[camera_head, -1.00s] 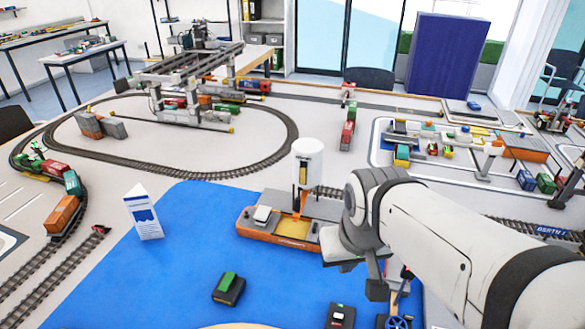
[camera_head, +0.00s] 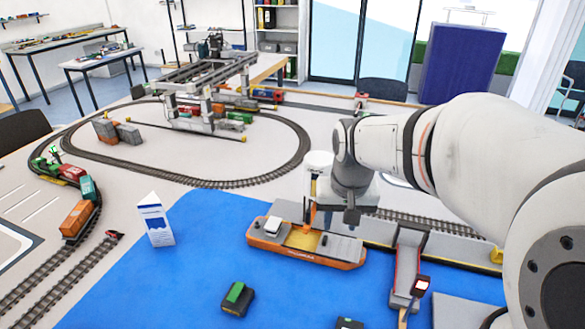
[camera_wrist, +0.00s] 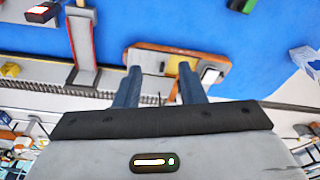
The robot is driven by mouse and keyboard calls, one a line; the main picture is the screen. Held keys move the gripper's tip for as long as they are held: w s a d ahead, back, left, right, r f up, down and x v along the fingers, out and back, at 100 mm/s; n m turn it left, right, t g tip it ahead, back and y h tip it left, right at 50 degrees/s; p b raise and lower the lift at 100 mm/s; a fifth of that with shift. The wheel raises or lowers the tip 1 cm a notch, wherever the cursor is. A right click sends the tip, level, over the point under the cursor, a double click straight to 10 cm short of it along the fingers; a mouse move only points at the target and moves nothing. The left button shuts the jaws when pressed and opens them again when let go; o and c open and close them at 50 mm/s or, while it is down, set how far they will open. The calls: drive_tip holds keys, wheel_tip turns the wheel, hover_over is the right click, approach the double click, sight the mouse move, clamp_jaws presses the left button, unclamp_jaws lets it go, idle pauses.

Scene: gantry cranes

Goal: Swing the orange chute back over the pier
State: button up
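A narrow orange piece (camera_head: 307,210), apparently the chute, hangs below the white silo (camera_head: 318,163) at the pier edge, beside the ship's hold. My arm partly hides the silo, so how far the chute reaches out over the ship is hard to tell. The orange-hulled ship (camera_head: 305,252) lies along the pier (camera_head: 378,243); it also shows in the wrist view (camera_wrist: 143,50). My gripper (camera_head: 352,216) hangs just right of the silo, above the ship's right end. In the wrist view my gripper (camera_wrist: 160,67) has its two fingers apart, with nothing visibly held between them.
A grey ramp with red sides (camera_head: 408,265) runs from the pier over the blue water, right of the ship. Track (camera_head: 430,224) runs behind the pier.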

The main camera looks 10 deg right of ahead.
drive_tip(key=w+f+m+g+p, duration=0.1)
drive_tip(key=w+f+m+p, duration=0.15)
drive_tip(key=w, duration=1.15)
drive_tip(key=g, duration=0.1)
hover_over(309, 211)
drive_tip(key=shift+m, duration=0.45)
wheel_tip(309, 211, down, 11)
drive_tip(key=shift+s+r+p, duration=0.1)
drive_tip(key=shift+p, duration=0.25)
drive_tip(key=shift+w+f, duration=0.2)
drive_tip(key=shift+f, duration=0.4)
drive_tip(key=shift+f+p, duration=0.9)
drive_tip(key=shift+f, duration=2.65)
clamp_jaws()
